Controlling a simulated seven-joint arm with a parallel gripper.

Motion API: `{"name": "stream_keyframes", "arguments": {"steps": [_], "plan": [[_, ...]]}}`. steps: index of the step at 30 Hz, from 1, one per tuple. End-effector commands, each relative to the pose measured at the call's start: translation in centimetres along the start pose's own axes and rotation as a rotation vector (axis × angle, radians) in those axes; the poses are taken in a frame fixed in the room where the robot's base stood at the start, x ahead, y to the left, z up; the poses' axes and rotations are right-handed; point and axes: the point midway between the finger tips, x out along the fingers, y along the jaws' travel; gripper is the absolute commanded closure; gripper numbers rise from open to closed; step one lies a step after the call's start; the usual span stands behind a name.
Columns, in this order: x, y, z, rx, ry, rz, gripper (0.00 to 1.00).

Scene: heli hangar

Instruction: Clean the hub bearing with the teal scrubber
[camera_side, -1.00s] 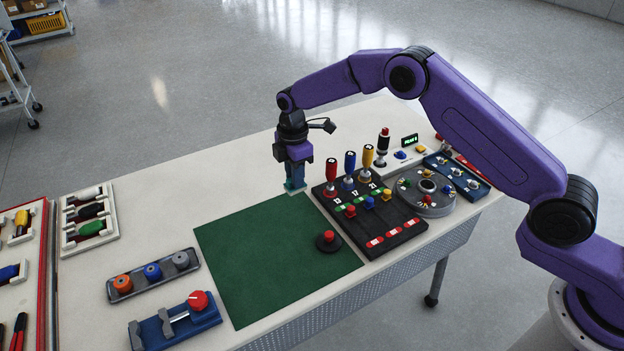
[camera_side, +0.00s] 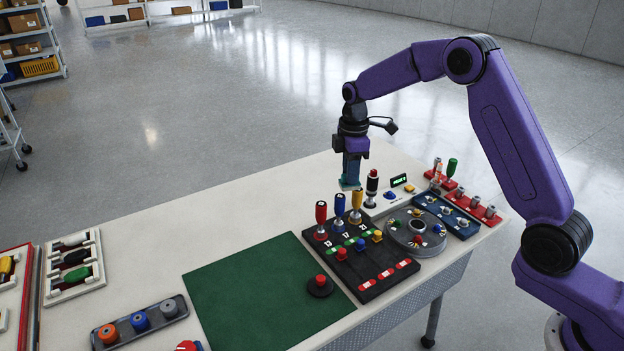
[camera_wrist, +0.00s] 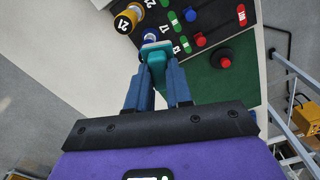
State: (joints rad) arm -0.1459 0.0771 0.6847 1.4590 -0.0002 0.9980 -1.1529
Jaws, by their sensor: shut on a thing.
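The teal scrubber (camera_side: 349,184) is between the fingers of my gripper (camera_side: 351,174), which is shut on it. In the side view it hangs upright just behind the yellow-handled tool; its exact height above the table is hard to tell. The wrist view shows the scrubber (camera_wrist: 157,52) between the blue fingertips of my gripper (camera_wrist: 160,64). The hub bearing appears to be the middle of the round grey hub (camera_side: 416,229), to the right of and nearer the camera than my gripper. The hub is not visible in the wrist view.
A black board (camera_side: 362,255) with upright red, blue and yellow handled tools (camera_side: 356,204) stands beside the hub. A black-and-red post (camera_side: 372,186) stands close right of my gripper. A blue tray (camera_side: 446,214) lies beyond the hub. The green mat (camera_side: 262,293) is mostly bare.

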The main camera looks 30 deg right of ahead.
Motion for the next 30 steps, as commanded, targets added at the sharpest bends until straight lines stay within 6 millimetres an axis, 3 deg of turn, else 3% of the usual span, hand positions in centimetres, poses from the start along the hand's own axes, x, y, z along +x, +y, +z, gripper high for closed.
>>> {"name": "stream_keyframes", "arguments": {"steps": [1, 6, 9, 15, 18, 24, 30], "plan": [[-0.1, -0.1, 2.5, 0.053, 0.0, -0.001, 1.0], [0.0, -1.2, 9.2, 0.208, 0.0, 0.001, 1.0], [0.1, -2.2, 12.3, 0.281, 0.0, 0.0, 1.0], [0.3, -4.0, 16.3, 0.388, 0.0, 0.0, 1.0], [0.8, -4.7, 17.5, 0.42, 0.0, -0.002, 1.0], [3.9, -4.6, 17.3, 0.414, -0.001, -0.004, 1.0], [5.4, -4.6, 17.2, 0.413, 0.0, -0.001, 1.0]]}}
